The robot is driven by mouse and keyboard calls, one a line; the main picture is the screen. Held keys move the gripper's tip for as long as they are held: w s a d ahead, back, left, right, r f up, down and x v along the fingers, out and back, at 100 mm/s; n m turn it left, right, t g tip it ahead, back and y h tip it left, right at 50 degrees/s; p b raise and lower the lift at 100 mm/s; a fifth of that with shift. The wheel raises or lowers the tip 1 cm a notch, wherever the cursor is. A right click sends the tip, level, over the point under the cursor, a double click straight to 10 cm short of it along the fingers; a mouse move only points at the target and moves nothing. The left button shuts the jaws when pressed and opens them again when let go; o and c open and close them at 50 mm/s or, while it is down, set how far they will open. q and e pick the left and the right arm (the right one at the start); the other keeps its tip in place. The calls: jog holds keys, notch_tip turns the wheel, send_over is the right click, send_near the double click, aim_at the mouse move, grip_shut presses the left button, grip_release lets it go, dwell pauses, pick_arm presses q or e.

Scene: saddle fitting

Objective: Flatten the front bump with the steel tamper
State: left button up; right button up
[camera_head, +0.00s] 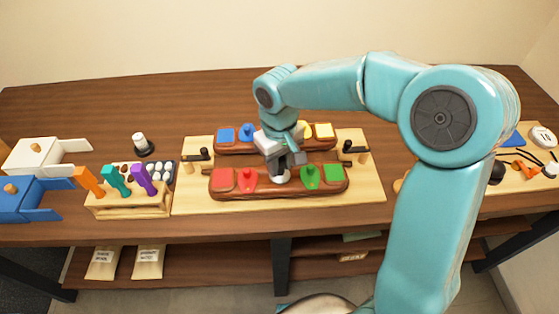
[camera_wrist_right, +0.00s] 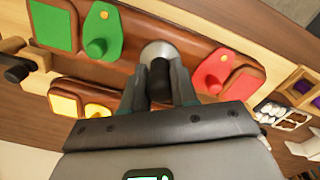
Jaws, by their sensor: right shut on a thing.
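My right gripper (camera_head: 284,163) is shut on the steel tamper (camera_head: 282,177), whose round metal foot (camera_wrist_right: 155,49) and black handle (camera_wrist_right: 160,82) show between the fingers in the wrist view. The foot is at the middle of the front brown saddle bar (camera_head: 325,187), between a red tab (camera_head: 248,180) and a green tab (camera_head: 310,177). I cannot tell whether it presses on the leather. The front bump is not visible; the tamper and gripper cover that spot. My left gripper is not in view.
Behind is a second brown bar (camera_head: 233,148) with blue and yellow pieces. Both lie on a light wooden board (camera_head: 197,196). Left are a tool rack (camera_head: 128,208) with orange, teal and purple handles, a black-and-white stand (camera_head: 141,144) and open boxes (camera_head: 33,202).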

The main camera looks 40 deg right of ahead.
jog(key=shift+r+p, duration=1.9)
jog(key=shift+r, duration=0.6)
